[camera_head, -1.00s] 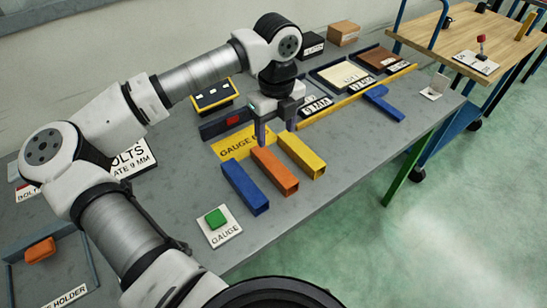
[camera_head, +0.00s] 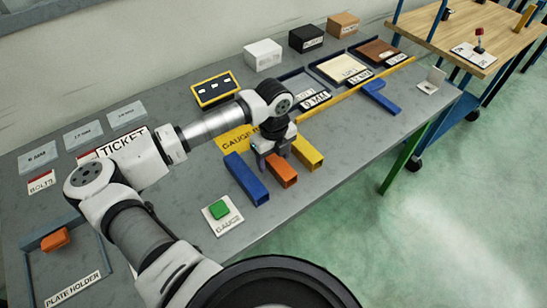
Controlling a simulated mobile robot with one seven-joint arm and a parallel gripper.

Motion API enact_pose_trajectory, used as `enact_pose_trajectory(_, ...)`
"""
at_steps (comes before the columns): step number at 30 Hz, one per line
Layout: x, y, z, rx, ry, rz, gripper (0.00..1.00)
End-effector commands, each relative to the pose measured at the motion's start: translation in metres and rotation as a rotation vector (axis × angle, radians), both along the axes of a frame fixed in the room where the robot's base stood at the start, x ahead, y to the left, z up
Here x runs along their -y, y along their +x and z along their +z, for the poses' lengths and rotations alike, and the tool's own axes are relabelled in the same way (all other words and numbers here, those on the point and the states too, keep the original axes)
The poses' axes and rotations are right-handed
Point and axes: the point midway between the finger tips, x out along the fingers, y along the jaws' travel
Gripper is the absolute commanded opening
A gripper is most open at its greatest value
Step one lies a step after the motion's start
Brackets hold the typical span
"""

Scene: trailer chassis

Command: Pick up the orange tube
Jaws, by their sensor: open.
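The orange tube (camera_head: 283,172) lies on the grey table between a blue tube (camera_head: 246,178) on its left and a yellow tube (camera_head: 306,152) on its right. My gripper (camera_head: 274,160) is low over the orange tube and hides its far part. The jaws are open, with one finger seen on the left side of the tube. The other finger is mostly hidden, and I cannot tell whether either one touches the tube.
A yellow gauge plate (camera_head: 232,141) lies behind the tubes. A blue angled piece (camera_head: 380,97) lies to the right. The table's front edge is close to the tubes.

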Motion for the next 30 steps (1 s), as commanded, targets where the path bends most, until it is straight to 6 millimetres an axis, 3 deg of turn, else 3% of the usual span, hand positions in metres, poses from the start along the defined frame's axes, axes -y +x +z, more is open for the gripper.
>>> enact_pose_trajectory(7, -0.0003, 0.0003, -0.0015, 0.001, 0.001, 0.0, 0.59)
enact_pose_trajectory(20, -0.0002, 0.0002, -0.001, 0.001, 0.001, 0.0, 0.04)
enact_pose_trajectory(30, -0.0003, 0.0007, 0.0032, 0.002, 0.0, 0.0, 0.04)
